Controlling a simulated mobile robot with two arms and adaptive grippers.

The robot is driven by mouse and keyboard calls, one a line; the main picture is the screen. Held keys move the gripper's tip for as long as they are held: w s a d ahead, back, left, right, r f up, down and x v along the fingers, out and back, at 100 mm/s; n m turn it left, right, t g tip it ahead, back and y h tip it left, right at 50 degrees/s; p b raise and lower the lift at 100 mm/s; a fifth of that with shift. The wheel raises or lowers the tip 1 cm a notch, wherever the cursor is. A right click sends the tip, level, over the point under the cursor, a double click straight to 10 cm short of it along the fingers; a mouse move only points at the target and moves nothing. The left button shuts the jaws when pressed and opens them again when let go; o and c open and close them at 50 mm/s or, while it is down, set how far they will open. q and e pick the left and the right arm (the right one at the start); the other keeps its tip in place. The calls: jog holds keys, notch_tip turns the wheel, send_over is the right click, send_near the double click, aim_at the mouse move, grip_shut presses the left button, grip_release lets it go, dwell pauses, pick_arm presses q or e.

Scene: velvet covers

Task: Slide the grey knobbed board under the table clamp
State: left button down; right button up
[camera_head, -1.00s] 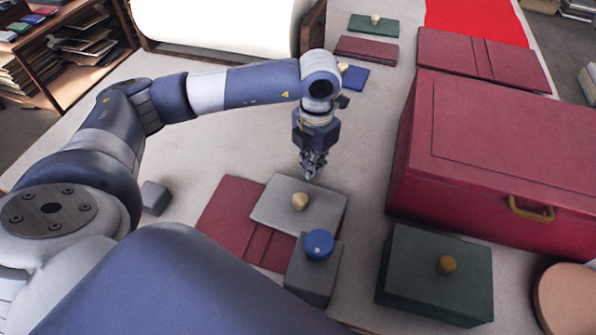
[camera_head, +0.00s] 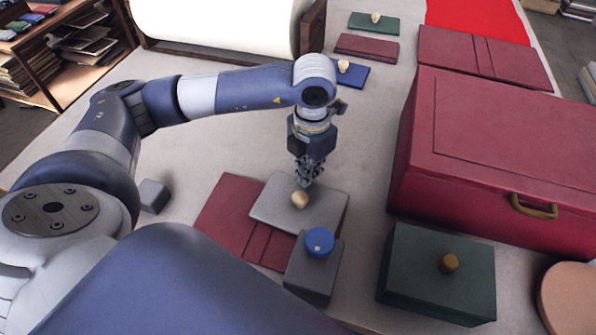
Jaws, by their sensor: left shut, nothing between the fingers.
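The grey knobbed board (camera_head: 272,205) lies flat in the middle of the table, partly over a dark red cover. Its pale round knob (camera_head: 300,199) stands up from its top. The table clamp (camera_head: 313,280), a dark grey block with a blue round knob (camera_head: 319,242), stands at the board's near edge. The clamp hides part of that edge, so I cannot tell whether the board reaches under it. My left gripper (camera_head: 306,182) is shut and empty, pointing down just behind the pale knob; I cannot tell whether they touch. My right gripper is not in view.
A large red box (camera_head: 480,150) with a brass handle stands right. A green block (camera_head: 430,275) with a wooden knob is near right. The red cover (camera_head: 228,212) lies left of the board. A small grey block (camera_head: 153,196) sits farther left. A white roll (camera_head: 220,25) is behind.

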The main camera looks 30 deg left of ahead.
aim_at(302, 193)
pick_arm(q)
jog(key=shift+s+d, duration=0.15)
jog(key=shift+s, duration=0.55)
jog(key=shift+s+b, duration=0.1)
jog(key=shift+b, duration=0.2)
jog(key=shift+s+d+b, duration=0.2)
jog(key=shift+s+b, duration=0.1)
jog(key=shift+s, duration=0.4)
jog(key=shift+s+d+b, duration=0.2)
jog(key=shift+s+b, duration=0.05)
jog(key=shift+s, duration=0.4)
jog(key=shift+s, duration=0.1)
jog(key=shift+s+d, duration=0.1)
jog(key=shift+s, duration=0.25)
jog(key=shift+s+b, duration=0.1)
jog(key=shift+b, duration=0.2)
jog(key=shift+s+d+b, duration=0.2)
jog(key=shift+s+b, duration=0.15)
jog(key=shift+s, duration=0.4)
jog(key=shift+s+d+b, duration=0.2)
jog(key=shift+s+b, duration=0.15)
jog(key=shift+s, duration=0.45)
jog(key=shift+s+d+b, duration=0.2)
jog(key=shift+s+b, duration=0.15)
jog(key=shift+s, duration=0.4)
